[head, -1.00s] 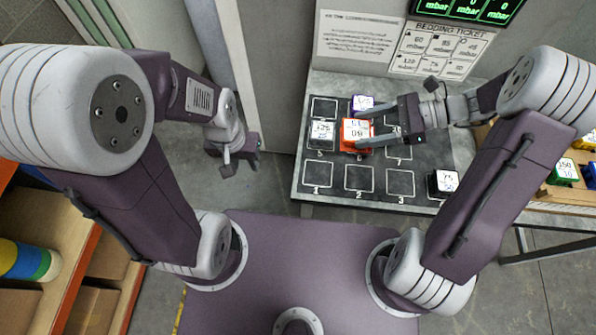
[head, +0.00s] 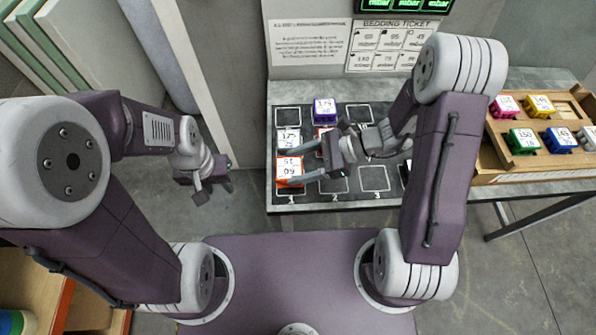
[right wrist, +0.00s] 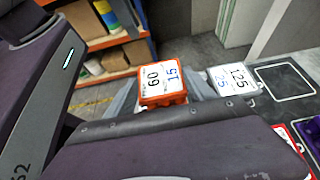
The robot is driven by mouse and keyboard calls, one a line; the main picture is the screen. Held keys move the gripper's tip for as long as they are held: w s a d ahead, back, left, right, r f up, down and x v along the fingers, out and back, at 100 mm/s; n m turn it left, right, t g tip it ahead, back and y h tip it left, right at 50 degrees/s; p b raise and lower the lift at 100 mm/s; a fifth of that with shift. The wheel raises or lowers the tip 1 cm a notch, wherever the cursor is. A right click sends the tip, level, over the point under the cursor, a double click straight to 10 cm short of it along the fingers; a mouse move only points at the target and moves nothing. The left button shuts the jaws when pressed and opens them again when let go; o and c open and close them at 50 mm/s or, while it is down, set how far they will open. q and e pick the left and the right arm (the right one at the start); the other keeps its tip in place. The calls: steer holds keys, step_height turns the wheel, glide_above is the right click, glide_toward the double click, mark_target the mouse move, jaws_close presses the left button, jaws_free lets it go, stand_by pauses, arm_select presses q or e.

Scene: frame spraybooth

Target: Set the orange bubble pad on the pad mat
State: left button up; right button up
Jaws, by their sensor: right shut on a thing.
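The orange bubble pad (head: 289,172), printed 60 and 15, is between the fingers of my right gripper (head: 291,166). It is over the front left corner of the dark pad mat (head: 354,184), around square 1. Whether it touches the mat is unclear. In the right wrist view the pad (right wrist: 163,85) appears upright, with grey fingers beside it. My left gripper (head: 207,180) hangs left of the table with its fingers apart and empty.
A white pad (head: 288,138) sits just behind the orange one, and a purple pad (head: 325,110) further back. A red-edged thing (head: 321,134) is partly hidden by my right gripper. Squares 2 and 3 look clear. A wooden tray (head: 500,163) with several coloured pads stands right.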

mark_target(298, 172)
step_height(298, 172, down, 3)
steer(key=shift+f, duration=0.45)
steer(key=shift+f+b, duration=0.15)
steer(key=shift+b, duration=0.25)
steer(key=o, duration=1.4)
